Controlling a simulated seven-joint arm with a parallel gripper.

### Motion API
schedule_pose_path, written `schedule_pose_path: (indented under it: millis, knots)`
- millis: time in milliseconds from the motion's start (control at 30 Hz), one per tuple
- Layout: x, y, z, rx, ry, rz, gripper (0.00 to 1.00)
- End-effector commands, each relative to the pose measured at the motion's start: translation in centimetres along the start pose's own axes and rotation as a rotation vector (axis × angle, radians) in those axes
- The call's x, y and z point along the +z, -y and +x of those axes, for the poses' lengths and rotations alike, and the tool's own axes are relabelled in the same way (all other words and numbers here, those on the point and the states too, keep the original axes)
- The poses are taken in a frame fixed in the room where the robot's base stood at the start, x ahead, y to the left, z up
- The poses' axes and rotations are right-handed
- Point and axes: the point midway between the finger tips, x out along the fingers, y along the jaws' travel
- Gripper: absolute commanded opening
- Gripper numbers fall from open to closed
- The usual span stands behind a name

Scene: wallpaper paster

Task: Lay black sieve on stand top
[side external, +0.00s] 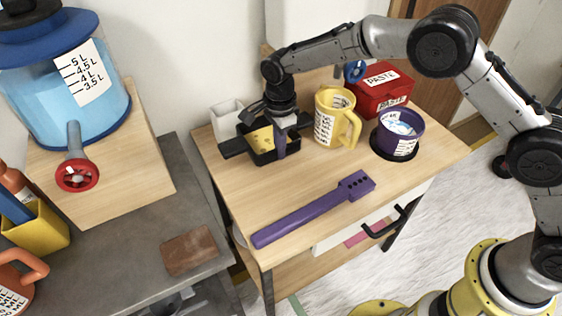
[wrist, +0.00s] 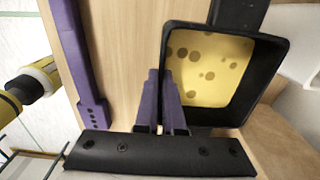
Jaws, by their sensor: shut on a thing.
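A black square tray-like piece (side external: 262,155), the only thing here that resembles the black sieve, is at the back left of the wooden top (side external: 320,180). A yellow spotted, sponge-like face fills it in the wrist view (wrist: 272,116). My gripper (side external: 281,152) points down at its near side. In the wrist view its purple fingers (wrist: 160,130) straddle the tray's side wall and are shut on it. I cannot tell whether the tray touches the wooden top. No separate stand is clearly identifiable; a black ring (side external: 397,150) is under the purple tub (side external: 400,130).
A yellow jug (side external: 334,115) is right of my gripper, with a red paste box (side external: 380,90) behind. A white container (side external: 227,116) is behind left. A purple flat tool (side external: 310,208) lies in front. A blue tank (side external: 65,90) stands on a wooden block (side external: 105,165) at left.

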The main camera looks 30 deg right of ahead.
Motion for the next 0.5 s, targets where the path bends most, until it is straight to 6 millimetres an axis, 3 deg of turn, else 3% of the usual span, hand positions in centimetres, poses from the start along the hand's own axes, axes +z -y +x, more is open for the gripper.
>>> schedule_pose_path:
  millis: [167,500]
  knots:
    - [0.0,0.0,1.2,0.0,0.0,0.0,0.0]
    - [0.0,0.0,5.7,-0.001,0.0,0.0,0.0]
